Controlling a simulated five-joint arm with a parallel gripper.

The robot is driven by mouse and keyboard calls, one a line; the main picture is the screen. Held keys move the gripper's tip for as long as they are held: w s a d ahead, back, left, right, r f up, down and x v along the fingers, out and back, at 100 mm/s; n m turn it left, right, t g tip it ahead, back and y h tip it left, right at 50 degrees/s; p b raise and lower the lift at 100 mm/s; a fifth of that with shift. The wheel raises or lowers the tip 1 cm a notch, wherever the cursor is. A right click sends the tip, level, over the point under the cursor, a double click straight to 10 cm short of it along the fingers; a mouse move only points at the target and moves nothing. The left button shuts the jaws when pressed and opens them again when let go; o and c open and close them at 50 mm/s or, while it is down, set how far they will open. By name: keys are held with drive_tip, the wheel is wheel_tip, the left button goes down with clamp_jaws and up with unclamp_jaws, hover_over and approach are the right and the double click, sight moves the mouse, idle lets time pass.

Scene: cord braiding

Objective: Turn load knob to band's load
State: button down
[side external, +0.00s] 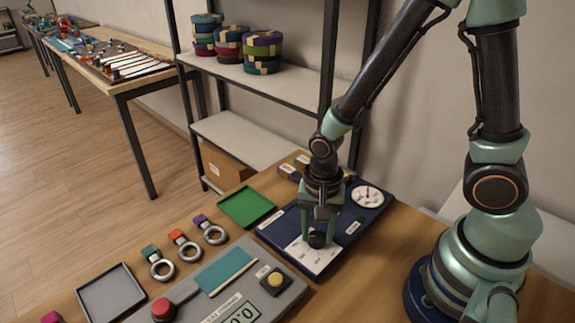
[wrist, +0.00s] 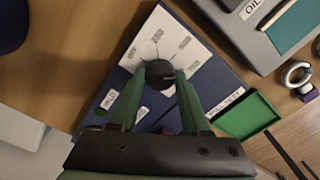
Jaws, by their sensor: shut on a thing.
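A black round load knob (wrist: 160,74) sits on a white dial plate (wrist: 188,46) with printed labels around it, on a dark blue panel. My gripper (wrist: 166,80) is shut on the knob, with one green finger on each side of it. In the side external view my gripper (side external: 318,238) reaches down onto the knob, and its fingers partly hide it. The dial plate (side external: 318,262) shows below the gripper there. The printed values are too small to read. A white round gauge (side external: 367,196) with a red mark is on the same blue panel (side external: 345,252). No band is clearly identifiable.
A green tray (side external: 247,207) lies left of the panel. A grey unit (side external: 292,294) with a yellow button, red-topped lever and display stands in front. Several ringed tags (side external: 187,249) and a grey tray (side external: 111,296) lie further left.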

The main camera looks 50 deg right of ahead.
drive_tip(key=shift+c, duration=1.9)
unclamp_jaws()
wheel_tip(320, 180, up, 12)
drive_tip(key=shift+r, duration=0.15)
wheel_tip(320, 180, up, 7)
hover_over(317, 236)
drive_tip(key=shift+d, duration=0.1)
drive_tip(key=w+d+r+n+t, duration=0.1)
drive_tip(key=d+n+t, duration=0.4)
drive_tip(key=n, duration=0.6)
drive_tip(key=shift+w+d+r+t, duration=0.3)
drive_tip(key=shift+d+r, duration=0.6)
